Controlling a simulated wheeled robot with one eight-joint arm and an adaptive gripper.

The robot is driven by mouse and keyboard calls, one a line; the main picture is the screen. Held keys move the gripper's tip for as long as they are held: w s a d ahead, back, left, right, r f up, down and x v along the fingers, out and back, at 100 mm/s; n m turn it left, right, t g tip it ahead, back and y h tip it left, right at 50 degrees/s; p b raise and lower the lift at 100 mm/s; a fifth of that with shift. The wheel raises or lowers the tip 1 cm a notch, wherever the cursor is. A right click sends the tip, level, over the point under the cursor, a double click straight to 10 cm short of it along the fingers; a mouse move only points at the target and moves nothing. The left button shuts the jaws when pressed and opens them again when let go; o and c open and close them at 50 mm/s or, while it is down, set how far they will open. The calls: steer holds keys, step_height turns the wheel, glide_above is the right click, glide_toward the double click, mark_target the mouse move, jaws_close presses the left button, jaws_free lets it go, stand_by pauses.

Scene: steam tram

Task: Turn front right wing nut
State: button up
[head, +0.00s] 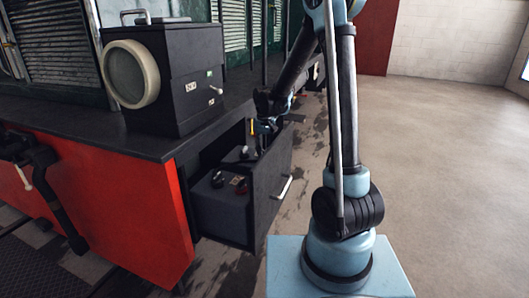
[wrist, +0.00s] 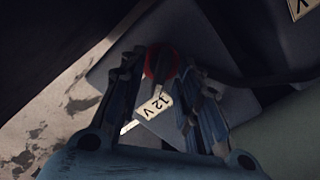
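The open drawer (head: 222,217) under the black deck holds a grey battery-like box with a dark terminal (head: 218,180) and a red terminal (head: 241,184) on top. My gripper (head: 250,150) points down into the back part of the drawer. In the wrist view, my gripper (wrist: 161,72) has its fingers apart, one on each side of a red-ringed terminal (wrist: 151,64) with a dark piece in its middle. That piece is too dark to make out as a wing nut. I cannot tell whether the fingers touch it, or which terminal it is in the head view.
A "12 V" tag (wrist: 153,106) lies beside the terminal, and another tag (wrist: 300,8) shows at the upper right. A dark cable (wrist: 265,80) runs rightward. A black lamp box (head: 165,80) stands on the deck. The floor (head: 450,150) at right is clear.

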steer(key=shift+c, duration=0.2)
jaws_close()
steer(key=m, duration=0.3)
steer(key=shift+m, duration=1.9)
steer(key=shift+o, duration=0.2)
jaws_free()
